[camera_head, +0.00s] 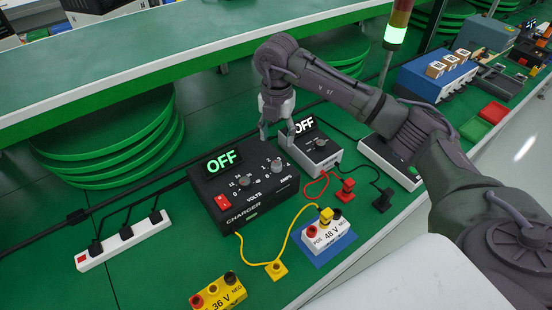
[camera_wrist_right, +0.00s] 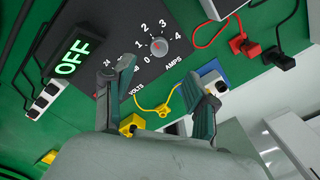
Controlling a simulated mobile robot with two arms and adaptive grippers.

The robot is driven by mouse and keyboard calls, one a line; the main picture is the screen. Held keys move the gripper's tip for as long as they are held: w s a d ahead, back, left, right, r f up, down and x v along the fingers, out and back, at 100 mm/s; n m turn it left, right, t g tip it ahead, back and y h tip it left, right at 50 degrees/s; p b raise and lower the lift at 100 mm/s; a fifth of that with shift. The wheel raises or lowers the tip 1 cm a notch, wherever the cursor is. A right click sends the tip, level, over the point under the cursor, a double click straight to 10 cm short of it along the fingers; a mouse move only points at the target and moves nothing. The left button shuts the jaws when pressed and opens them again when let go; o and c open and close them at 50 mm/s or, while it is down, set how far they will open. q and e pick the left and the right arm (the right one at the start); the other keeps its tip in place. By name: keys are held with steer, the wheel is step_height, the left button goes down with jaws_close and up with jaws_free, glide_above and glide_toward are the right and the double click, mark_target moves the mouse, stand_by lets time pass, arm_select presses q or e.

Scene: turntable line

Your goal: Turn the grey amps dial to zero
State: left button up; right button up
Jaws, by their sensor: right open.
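The black charger (camera_head: 237,205) has a lit OFF display, a red switch and two dials. The grey amps dial (camera_head: 277,165) is on its right; the volts dial (camera_head: 244,182) is to the left of it. The wrist view shows the amps dial (camera_wrist_right: 159,46) among the numbers 0 to 4; a small reddish mark shows on it, but I cannot tell its exact setting. My right gripper (camera_head: 278,134) is open and empty, pointing down above the charger's back right. In the wrist view its fingers (camera_wrist_right: 162,72) are spread, with the dial beyond the tips. My left gripper is not in view.
A grey OFF unit (camera_head: 312,154) stands close to the charger's right. Cables, a white 48 V battery (camera_head: 325,234) on a blue mat and a yellow 36 V battery (camera_head: 222,296) lie in front. A power strip (camera_head: 124,240) is at left.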

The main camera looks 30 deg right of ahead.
mark_target(277, 164)
step_height(277, 164, down, 10)
steer(key=shift+f+p, duration=0.1)
steer(key=shift+p, duration=0.65)
jaws_close()
